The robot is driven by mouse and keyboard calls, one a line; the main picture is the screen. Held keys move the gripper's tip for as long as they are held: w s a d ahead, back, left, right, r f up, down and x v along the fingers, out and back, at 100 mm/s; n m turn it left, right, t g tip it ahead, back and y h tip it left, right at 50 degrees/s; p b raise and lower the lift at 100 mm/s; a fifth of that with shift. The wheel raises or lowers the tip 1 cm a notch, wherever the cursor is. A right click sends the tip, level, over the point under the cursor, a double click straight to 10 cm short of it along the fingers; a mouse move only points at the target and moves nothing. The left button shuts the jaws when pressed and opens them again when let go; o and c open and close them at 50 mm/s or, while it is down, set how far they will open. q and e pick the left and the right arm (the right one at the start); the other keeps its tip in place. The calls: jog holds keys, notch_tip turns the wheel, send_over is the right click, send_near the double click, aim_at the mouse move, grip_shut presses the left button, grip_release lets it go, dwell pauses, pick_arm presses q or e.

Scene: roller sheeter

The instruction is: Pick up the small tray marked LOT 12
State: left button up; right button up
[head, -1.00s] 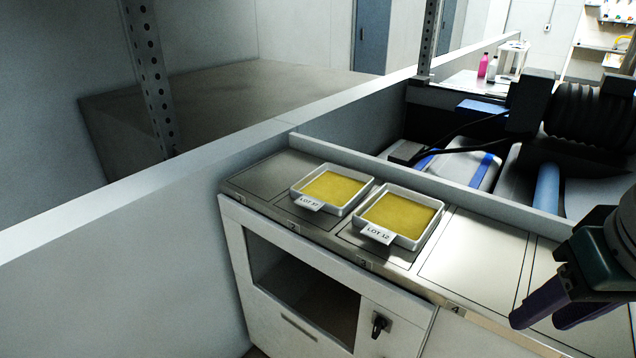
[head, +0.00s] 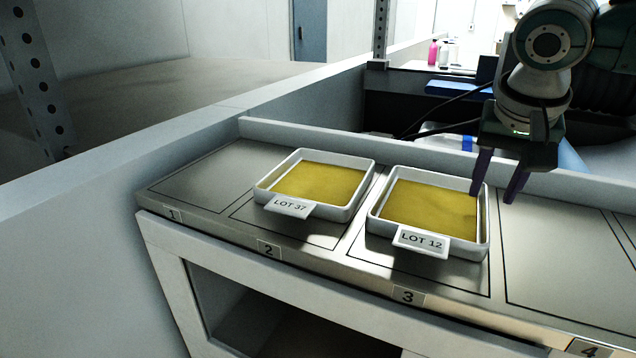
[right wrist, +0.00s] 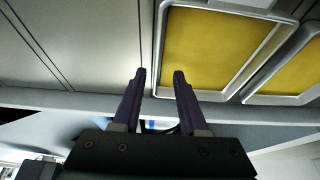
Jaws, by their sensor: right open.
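The small tray marked LOT 12 (head: 430,204) is white-rimmed with a yellow sheet inside. It sits on space 3 of the metal counter, its label facing front. My right gripper (head: 492,196) is open and empty, its two dark purple fingers pointing down at the tray's right back corner. Whether it touches the tray cannot be told from the head view. My left gripper is not in view.
A similar tray marked LOT 37 (head: 318,188) sits close on the left, on space 2. Space 1 (head: 195,180) and space 4 (head: 560,260) are empty. A raised grey ledge (head: 300,139) runs behind the counter.

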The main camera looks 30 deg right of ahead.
aim_at(488, 213)
jog(key=x, duration=0.4)
jog(key=shift+s+d+f, duration=0.1)
jog(key=shift+s+f, duration=0.05)
jog(key=shift+s, duration=0.25)
jog(key=shift+w+d+f, duration=0.15)
jog(key=shift+w+f, duration=0.05)
jog(key=shift+f, duration=0.15)
jog(key=shift+f, duration=0.25)
jog(key=shift+c, duration=0.4)
grip_shut()
dwell(0.8)
